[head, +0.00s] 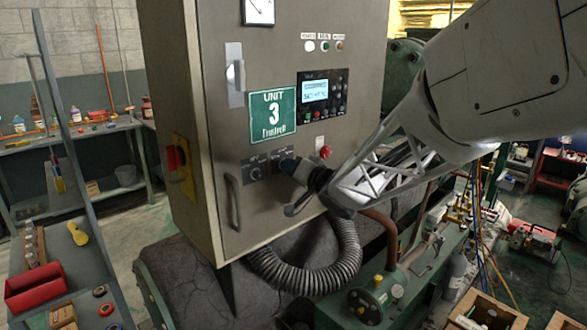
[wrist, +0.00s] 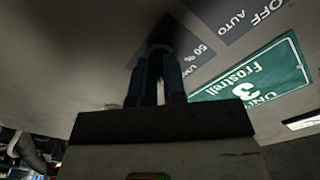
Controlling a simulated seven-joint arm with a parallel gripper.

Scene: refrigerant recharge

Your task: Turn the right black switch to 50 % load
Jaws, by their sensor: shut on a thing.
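The right black switch (wrist: 159,47) is on the grey cabinet door, on a dark label plate that shows "50 %" in the wrist view. My gripper (wrist: 158,82) has its blue fingers closed on this switch. In the head view, my gripper (head: 292,167) reaches the door from the right and covers most of the right switch. The knob's pointing direction cannot be made out. The left switch (head: 255,174) sits beside it on its own plate. The "OFF" and "AUTO" plate (wrist: 247,18) shows at upper right in the wrist view.
Above the switches are a green "UNIT 3" sign (head: 272,113) and a control display (head: 315,91). A red button (head: 325,152) sits close to my gripper. A door handle (head: 233,203) is lower left. A ribbed hose (head: 310,281) hangs below the cabinet.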

